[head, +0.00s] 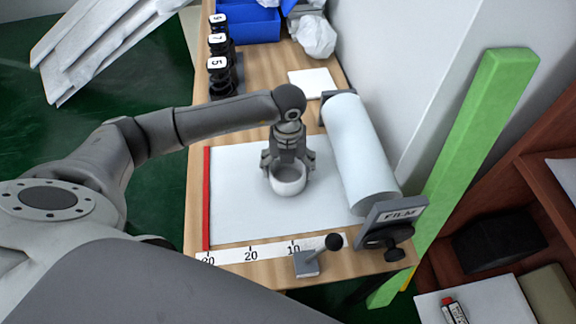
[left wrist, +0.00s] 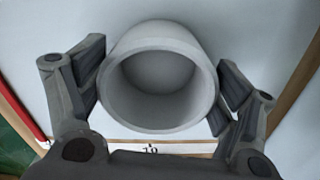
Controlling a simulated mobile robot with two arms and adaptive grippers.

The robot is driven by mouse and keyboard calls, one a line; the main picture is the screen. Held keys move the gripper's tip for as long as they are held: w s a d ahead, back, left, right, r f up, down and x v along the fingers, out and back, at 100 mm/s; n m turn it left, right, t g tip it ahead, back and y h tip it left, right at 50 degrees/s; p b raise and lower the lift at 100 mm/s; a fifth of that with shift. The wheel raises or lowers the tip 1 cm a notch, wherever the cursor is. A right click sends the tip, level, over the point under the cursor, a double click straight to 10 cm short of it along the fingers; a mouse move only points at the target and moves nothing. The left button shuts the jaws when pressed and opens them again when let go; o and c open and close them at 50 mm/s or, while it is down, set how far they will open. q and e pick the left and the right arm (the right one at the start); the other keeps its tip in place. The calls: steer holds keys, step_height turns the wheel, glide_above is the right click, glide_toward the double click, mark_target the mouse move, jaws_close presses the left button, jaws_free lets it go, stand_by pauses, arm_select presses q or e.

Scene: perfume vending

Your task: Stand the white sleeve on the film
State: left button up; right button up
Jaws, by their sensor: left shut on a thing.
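The white sleeve (head: 288,188) is a short, wide, open ring over the middle of the white film (head: 235,200) in the head view. My left gripper (head: 288,166) is shut on the sleeve, with a finger on each side of it. In the left wrist view the sleeve (left wrist: 160,38) shows its round opening toward the camera, between the dark fingers. It looks roughly upright. I cannot tell whether its lower edge touches the film. My right gripper is not in view.
The film roll (head: 358,150) lies right of the sheet, beside the FILM plate (head: 393,215). A red strip (head: 206,200) edges the film's left side. A numbered scale (head: 250,254) and a lever (head: 318,256) are at the front. Black numbered holders (head: 220,65) stand at the back left.

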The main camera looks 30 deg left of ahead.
mark_target(288, 177)
arm_select(q)
steer(key=o, duration=0.9)
steer(key=shift+f, duration=0.1)
steer(key=shift+c, duration=0.2)
step_height(288, 177, up, 12)
